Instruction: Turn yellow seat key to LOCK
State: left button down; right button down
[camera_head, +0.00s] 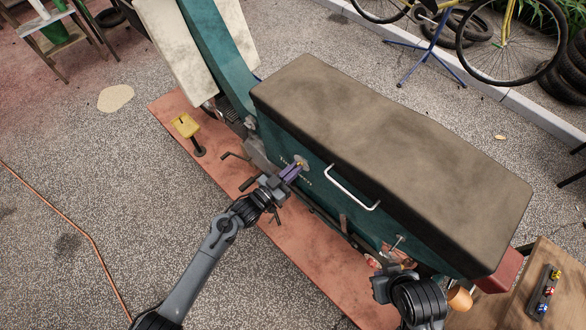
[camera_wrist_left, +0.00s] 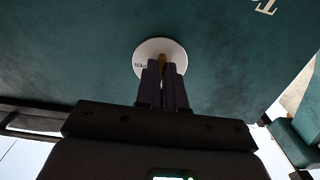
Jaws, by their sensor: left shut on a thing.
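The yellow seat key (camera_wrist_left: 163,60) is mostly hidden between the purple fingers of my left gripper (camera_wrist_left: 164,72); only a small yellow part shows. It stands at a round white plate (camera_wrist_left: 178,48) on the teal side panel (camera_wrist_left: 90,55). A little dark lettering shows on the plate's left, too small to read surely. In the head view my left gripper (camera_head: 294,170) is shut at the panel, below the brown seat (camera_head: 390,150). The key's angle cannot be told. My right gripper (camera_head: 385,268) is low beside the panel, its fingers unclear.
A silver grab handle (camera_head: 350,190) and a small metal T-handle (camera_head: 397,244) stick out from the panel. A wooden table (camera_head: 515,305) with small coloured items is at lower right. Open pavement lies left.

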dwell(0.4)
pick_arm(q)
jog(key=c, duration=1.2)
grip_release()
jog(key=shift+c, duration=0.2)
jog(key=v, duration=1)
jog(key=shift+s+a+p, duration=0.25)
jog(key=shift+s+p, duration=0.05)
jog(key=shift+p, duration=0.05)
